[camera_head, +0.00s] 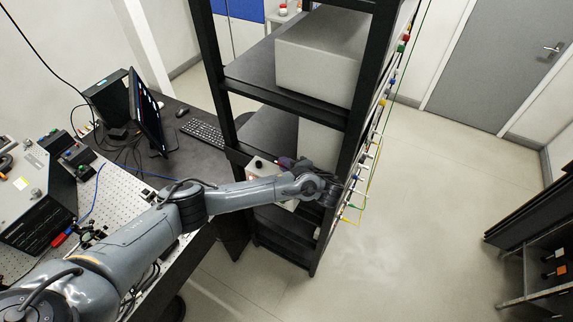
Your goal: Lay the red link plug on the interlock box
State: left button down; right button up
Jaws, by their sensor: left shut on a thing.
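A pale interlock box (258,169) with a dark round button on it sits at the near left side of the black rack, partly behind my left arm. My left arm comes in from the left, and its wrist bends back by the rack post. My left gripper (287,163) appears as a small dark shape at the box's upper right. It is shut on a small dark-reddish thing, seemingly the red link plug, which is mostly hidden. I cannot tell whether the plug touches the box. My right gripper is not in view.
The black rack (285,101) stands close around my wrist, with coloured plugs and cables (385,100) along its right side. A desk with a monitor (147,112) and keyboard (204,132) is to the left.

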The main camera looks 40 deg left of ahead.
pick_arm(q)
jog(key=shift+f+b, duration=1.5)
jog(key=shift+f, duration=1)
jog(key=shift+f+b, duration=0.15)
jog(key=shift+b, duration=0.2)
jog(key=c, duration=1.1)
grip_release()
jog(key=shift+o, duration=0.4)
jog(key=shift+f, duration=0.15)
jog(key=shift+f, duration=0.1)
